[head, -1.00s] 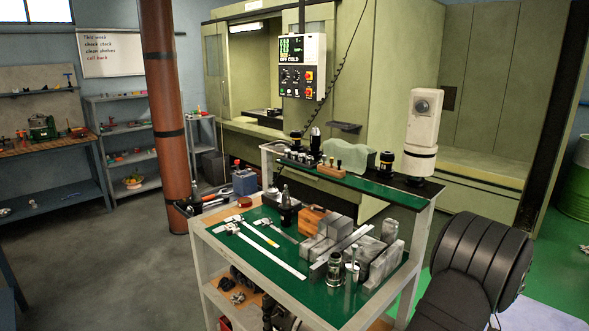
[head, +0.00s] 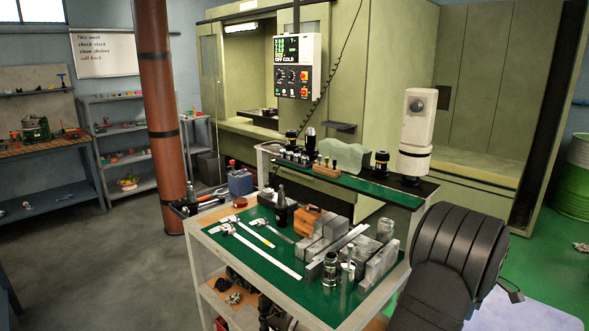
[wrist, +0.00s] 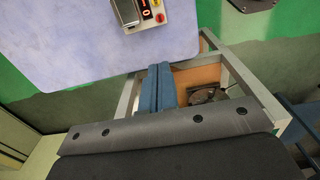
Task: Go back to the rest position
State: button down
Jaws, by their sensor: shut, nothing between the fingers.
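My gripper (wrist: 161,68) shows in the wrist view as two blue fingers lying side by side with no gap. It is shut and empty. The fingertips point toward the edge of a pale lavender surface (wrist: 95,40), over an open-framed stand with an orange-brown shelf (wrist: 198,78). I cannot tell the height of the fingers above these. In the head view only a black, ribbed part of my arm shows at the lower right, beside the tool cart (head: 262,262). The fingers are not visible there.
The cart's green top holds calipers, a steel rule (head: 268,255) and metal blocks (head: 330,240). A raised green shelf (head: 345,182) behind it carries a white device (head: 416,130). Floor at left is clear.

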notch_tip(320, 180, down, 5)
jog(key=shift+r, duration=1.95)
jog(key=c, duration=2)
grip_release()
jog(key=o, duration=1.1)
jog(key=s+d+r, duration=0.2)
jog(key=r, duration=0.1)
jog(key=s+d+r, duration=0.1)
jog(key=r, duration=0.1)
jog(key=shift+r, duration=0.1)
jog(key=shift+c, duration=0.2)
jog(key=o, duration=0.3)
jog(key=shift+s, duration=0.1)
jog(key=o, duration=0.6)
notch_tip(320, 180, down, 10)
jog(key=shift+r, duration=0.1)
jog(key=shift+o, duration=0.2)
